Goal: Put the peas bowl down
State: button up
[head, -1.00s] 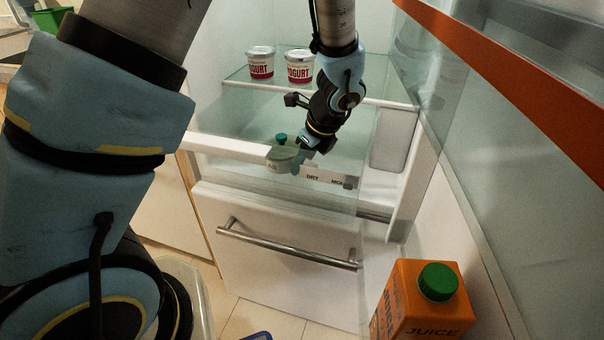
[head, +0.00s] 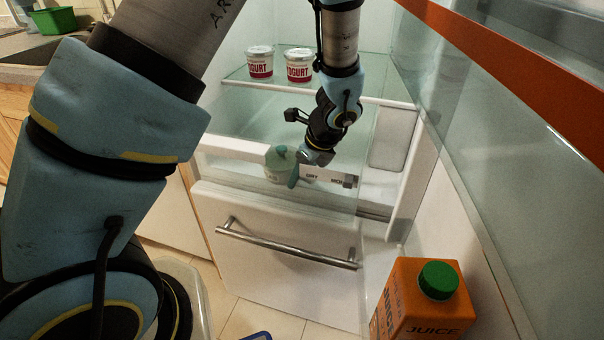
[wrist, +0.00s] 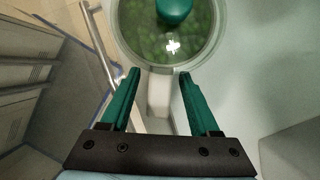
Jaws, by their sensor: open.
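My gripper also shows at the bowl's right side in the head view (head: 298,168).
Two yogurt cups (head: 260,62) (head: 299,66) stand on the glass shelf (head: 345,92) above. A lower drawer with a metal handle (head: 285,247) is shut. An orange juice carton (head: 415,305) stands at front right. The fridge door (head: 470,150) bounds the right side.

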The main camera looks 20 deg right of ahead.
jog(key=shift+r, duration=0.1)
jog(key=v, duration=1.2)
jog(key=shift+p, duration=0.35)
